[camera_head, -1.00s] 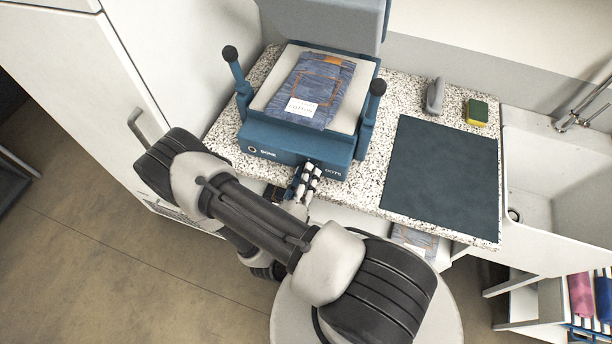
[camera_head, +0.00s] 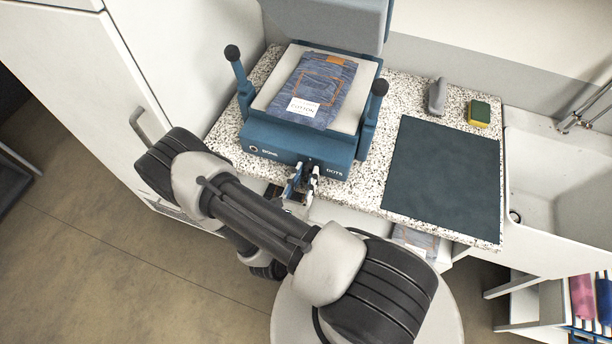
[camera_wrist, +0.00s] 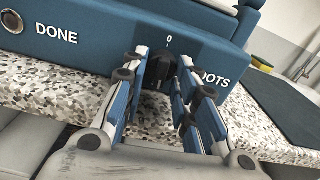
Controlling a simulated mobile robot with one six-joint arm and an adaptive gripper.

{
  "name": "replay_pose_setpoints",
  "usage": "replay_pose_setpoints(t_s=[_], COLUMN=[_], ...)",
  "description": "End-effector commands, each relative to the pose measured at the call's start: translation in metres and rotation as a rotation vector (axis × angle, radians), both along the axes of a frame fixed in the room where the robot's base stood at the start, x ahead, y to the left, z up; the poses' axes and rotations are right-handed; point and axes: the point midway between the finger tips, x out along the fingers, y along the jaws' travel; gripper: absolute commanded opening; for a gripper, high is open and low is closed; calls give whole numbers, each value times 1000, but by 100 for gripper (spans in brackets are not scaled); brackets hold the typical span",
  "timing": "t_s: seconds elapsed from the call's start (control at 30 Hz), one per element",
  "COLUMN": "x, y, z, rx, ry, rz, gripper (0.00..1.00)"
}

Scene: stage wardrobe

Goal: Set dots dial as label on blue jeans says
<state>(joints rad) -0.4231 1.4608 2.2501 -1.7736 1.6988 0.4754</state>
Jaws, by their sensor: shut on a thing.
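The blue jeans (camera_head: 325,78) lie folded on the white bed of a blue press (camera_head: 285,141). A white label (camera_head: 303,109) on them seems to read "COTTON"; a smaller line above it is too small to read. The black dots dial (camera_wrist: 161,68) is on the press front in the wrist view, with "0" above it and "DOTS" to its right. My gripper (camera_wrist: 164,76) is shut on this dial, one finger on each side. The fingers partly hide the dial and its pointer. In the head view my gripper (camera_head: 306,171) is at the press front.
A "DONE" button (camera_wrist: 11,21) is left of the dial. The press has upright handles with black knobs (camera_head: 232,52) on both sides. A dark mat (camera_head: 442,180), a grey object (camera_head: 437,96) and a sponge (camera_head: 479,113) are on the speckled counter (camera_head: 222,137).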

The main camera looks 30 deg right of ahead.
Motion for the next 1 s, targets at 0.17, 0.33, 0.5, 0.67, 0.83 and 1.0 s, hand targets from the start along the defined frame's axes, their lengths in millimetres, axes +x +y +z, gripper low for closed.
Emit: replay_pose_setpoints(t_s=[0.17,0.33,0.5,0.67,0.83,1.0], x=[0,1,1,1,1,1], y=[0,0,0,0,0,0], z=[0,0,0,0,0,0], rx=[38,56,61,60,60,60], ry=[-49,-72,-78,-77,-77,-76], rz=[0,0,0,0,0,0], gripper=[3,3,3,3,31,43])
